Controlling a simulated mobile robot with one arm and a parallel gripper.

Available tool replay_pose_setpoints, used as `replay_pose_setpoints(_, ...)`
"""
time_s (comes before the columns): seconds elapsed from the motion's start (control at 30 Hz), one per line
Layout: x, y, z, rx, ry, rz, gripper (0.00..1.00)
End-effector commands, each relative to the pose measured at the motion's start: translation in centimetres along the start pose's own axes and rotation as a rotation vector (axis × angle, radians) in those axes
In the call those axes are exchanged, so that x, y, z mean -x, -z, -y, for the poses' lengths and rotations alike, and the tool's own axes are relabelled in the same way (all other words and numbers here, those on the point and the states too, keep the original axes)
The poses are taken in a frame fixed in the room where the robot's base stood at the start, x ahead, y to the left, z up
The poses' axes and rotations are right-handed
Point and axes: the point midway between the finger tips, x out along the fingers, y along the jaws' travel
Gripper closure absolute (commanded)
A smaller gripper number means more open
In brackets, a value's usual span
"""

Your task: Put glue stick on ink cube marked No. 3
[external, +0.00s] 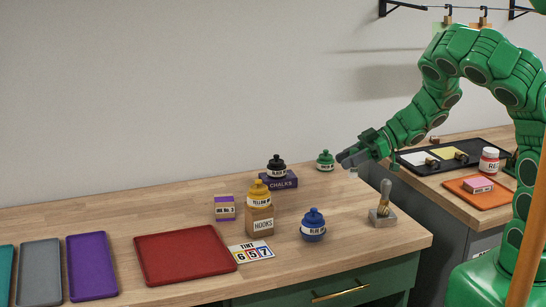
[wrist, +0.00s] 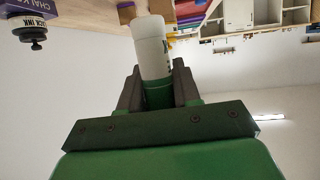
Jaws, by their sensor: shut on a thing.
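My gripper (wrist: 158,88) is shut on the glue stick, a white cylinder (wrist: 152,45) with a green end between the fingers in the wrist view. In the external view my gripper (external: 348,157) is raised above the back right of the wooden table; the glue stick is hard to make out there.
A yellow bottle stands on the hooks box (external: 260,220), right of the cube. A black bottle stands on the chalks box (external: 279,181) behind. Blue (external: 313,228) and green (external: 325,160) bottles and a brush holder (external: 383,216) stand further right. A red tray (external: 185,253) lies in front.

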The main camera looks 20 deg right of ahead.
Motion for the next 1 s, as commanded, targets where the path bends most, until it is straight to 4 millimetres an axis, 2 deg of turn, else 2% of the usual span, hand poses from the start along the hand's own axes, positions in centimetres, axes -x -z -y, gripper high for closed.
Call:
replay_pose_setpoints(0.13,0.0,0.2,0.1,0.002,0.003,0.000,0.97)
replay_pose_setpoints(0.27,-1.1,0.8,-0.1,0.005,0.025,0.001,0.97)
replay_pose_setpoints(0.57,-7.3,4.8,-1.1,0.038,0.125,0.009,0.97)
replay_pose_setpoints(0.8,-12.7,8.8,-1.3,0.067,0.195,0.011,0.97)
replay_pose_setpoints(1.0,-16.5,12.2,-1.0,0.088,0.240,0.004,0.97)
